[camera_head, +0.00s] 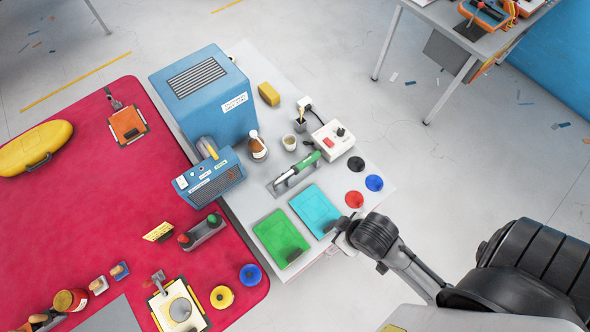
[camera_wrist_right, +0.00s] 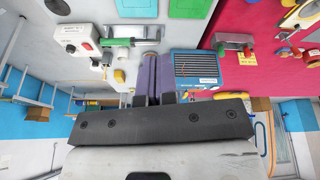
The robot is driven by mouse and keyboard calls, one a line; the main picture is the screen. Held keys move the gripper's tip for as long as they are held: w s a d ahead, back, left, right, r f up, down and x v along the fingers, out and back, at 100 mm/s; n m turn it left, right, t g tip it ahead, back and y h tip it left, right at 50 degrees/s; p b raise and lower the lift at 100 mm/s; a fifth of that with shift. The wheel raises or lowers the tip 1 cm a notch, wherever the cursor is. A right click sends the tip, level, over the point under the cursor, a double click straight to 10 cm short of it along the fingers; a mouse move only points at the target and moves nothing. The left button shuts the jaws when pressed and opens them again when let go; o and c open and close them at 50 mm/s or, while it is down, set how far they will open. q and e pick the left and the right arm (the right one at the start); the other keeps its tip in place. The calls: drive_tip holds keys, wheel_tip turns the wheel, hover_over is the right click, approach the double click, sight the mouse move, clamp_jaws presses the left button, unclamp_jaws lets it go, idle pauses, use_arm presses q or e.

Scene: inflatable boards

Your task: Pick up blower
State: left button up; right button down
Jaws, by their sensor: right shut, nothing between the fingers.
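The likely blower is a slim tool with a green handle (camera_head: 306,162) and a metal front end, lying on a metal stand on the white table. In the right wrist view its green handle (camera_wrist_right: 117,42) shows above and left of my fingers. My right gripper (camera_head: 342,241) is at the table's near right edge, beside the cyan sheet and apart from the tool. In the right wrist view its purple-grey fingers (camera_wrist_right: 158,62) are together with nothing between them. My left gripper is not in view.
A white control box (camera_head: 332,139) stands right of the tool. Green (camera_head: 280,238) and cyan (camera_head: 314,211) sheets lie in front of it. A large blue machine (camera_head: 205,95) and a smaller blue unit (camera_head: 209,178) stand left. A red board (camera_head: 100,210) fills the left.

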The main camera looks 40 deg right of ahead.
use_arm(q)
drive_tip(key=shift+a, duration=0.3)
use_arm(e)
drive_tip(key=c, duration=1.8)
unclamp_jaws()
drive_tip(key=shift+a, duration=0.25)
drive_tip(key=shift+c, duration=0.2)
drive_tip(key=o, duration=0.3)
drive_tip(key=shift+a, duration=0.1)
drive_tip(key=o, duration=0.9)
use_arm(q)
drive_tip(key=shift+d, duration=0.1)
use_arm(e)
drive_tip(key=shift+o, duration=0.2)
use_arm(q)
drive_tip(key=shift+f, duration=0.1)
